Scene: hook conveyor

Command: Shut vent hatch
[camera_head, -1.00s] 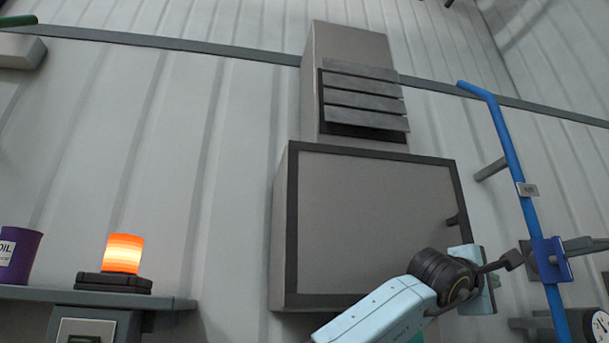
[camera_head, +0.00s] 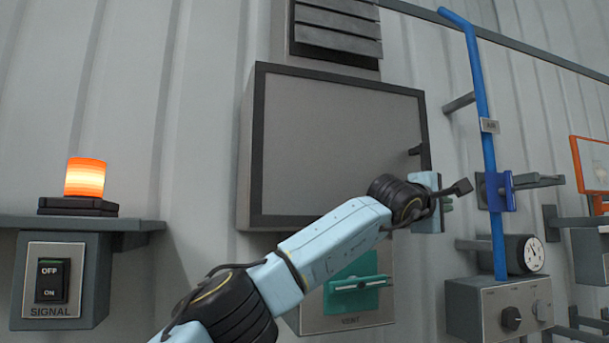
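The vent hatch (camera_head: 335,150) is a grey panel with a dark frame on a wall box, below a louvred vent. It looks flush with the box, though I cannot tell whether a small gap remains. A small dark handle (camera_head: 415,150) sits at its right edge. My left arm comes up from the bottom left, across the hatch's lower right corner. My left gripper (camera_head: 446,203) is just right of that corner, below the handle. The wrist hides most of its fingers, and I see nothing held. My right gripper is out of view.
A teal lever (camera_head: 358,284) on a panel labelled VENT is below the hatch, partly behind my arm. A blue pipe (camera_head: 484,110) with a blue clamp (camera_head: 499,191) stands close right of my gripper. A lit orange beacon (camera_head: 85,178) is on the left shelf.

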